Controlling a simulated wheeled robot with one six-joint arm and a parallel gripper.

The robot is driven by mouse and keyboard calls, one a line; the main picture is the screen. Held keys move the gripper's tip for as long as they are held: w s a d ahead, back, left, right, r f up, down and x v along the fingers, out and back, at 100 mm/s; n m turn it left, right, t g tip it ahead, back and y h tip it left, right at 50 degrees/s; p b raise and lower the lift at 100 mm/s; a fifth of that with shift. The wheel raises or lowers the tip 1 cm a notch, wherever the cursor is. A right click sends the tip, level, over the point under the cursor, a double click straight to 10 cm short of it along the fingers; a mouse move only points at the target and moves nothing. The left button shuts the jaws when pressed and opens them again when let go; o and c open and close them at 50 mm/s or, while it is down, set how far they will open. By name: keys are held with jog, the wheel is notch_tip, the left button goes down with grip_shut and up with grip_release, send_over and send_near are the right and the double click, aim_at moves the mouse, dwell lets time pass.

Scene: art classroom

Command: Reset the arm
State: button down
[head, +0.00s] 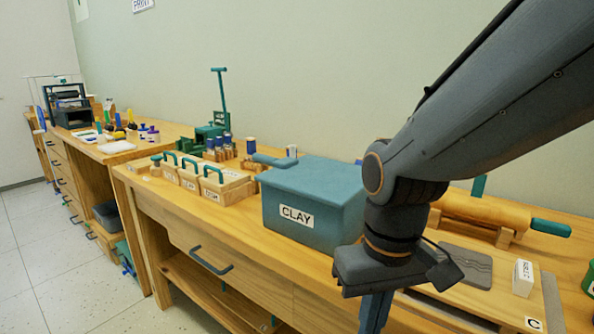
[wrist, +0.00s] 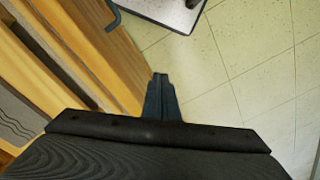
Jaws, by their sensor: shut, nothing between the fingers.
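My gripper (head: 375,312) hangs pointing down at the front edge of the wooden workbench in the head view, to the right of the CLAY bin. My arm reaches in from the upper right. In the wrist view my gripper (wrist: 160,78) has its fingers together with nothing between them, over the pale tiled floor. The lower fingertips are cut off by the bottom edge of the head view.
The blue CLAY bin (head: 312,205) stands on the workbench (head: 265,262), close to my arm. Right of it lie a rolling pin (head: 485,212) and a grey slab (head: 462,265). Boxes with green handles (head: 215,185) stand left. A drawer handle (head: 211,262) juts out. Floor (head: 60,260) at left is clear.

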jog(key=d+r+m+p, duration=0.2)
jog(key=d+r+p, duration=0.6)
jog(key=p, duration=0.7)
jog(key=shift+s+d+r+m+h+p, duration=0.15)
jog(key=shift+s+r+m+h+p, duration=0.2)
jog(key=shift+r, duration=0.35)
